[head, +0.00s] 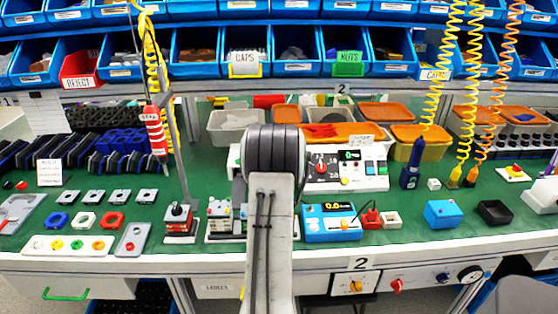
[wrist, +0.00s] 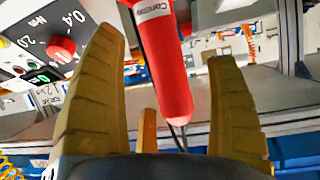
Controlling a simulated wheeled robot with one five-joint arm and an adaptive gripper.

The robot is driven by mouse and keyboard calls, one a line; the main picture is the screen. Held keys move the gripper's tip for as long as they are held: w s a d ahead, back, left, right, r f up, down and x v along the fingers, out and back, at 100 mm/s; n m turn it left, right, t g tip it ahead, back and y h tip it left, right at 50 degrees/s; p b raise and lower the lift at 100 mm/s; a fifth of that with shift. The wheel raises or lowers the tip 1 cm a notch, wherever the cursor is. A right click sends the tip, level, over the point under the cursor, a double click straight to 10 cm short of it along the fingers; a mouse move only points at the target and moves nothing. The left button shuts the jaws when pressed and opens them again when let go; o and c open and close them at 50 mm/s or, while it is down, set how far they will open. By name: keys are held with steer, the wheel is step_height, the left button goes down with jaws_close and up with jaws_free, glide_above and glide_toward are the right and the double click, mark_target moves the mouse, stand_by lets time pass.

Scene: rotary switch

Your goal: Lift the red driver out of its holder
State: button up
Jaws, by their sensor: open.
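In the wrist view a red driver (wrist: 165,70) with a white label runs from the top edge down between the fingers of my gripper (wrist: 163,46). Its rounded end is near the middle, with thin dark lines below it. The fingers are spread, with visible gaps beside the driver, and I see no contact. How deep the driver sits between them is unclear. Its holder cannot be made out. In the head view my arm hides the gripper. A red tool (head: 155,130) with white markings hangs at the left there; I cannot tell if it is the same one.
A white panel with a red knob (wrist: 61,47) is close on the left in the wrist view. In the head view, devices and small parts stand along the green bench (head: 300,233), including a blue meter (head: 331,222). A blue driver (head: 411,166) stands at the right; blue bins line the back.

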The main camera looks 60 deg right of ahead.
steer(key=shift+x, duration=1.05)
steer(key=c, duration=1.4)
steer(key=shift+o, duration=0.2)
steer(key=shift+r, duration=0.1)
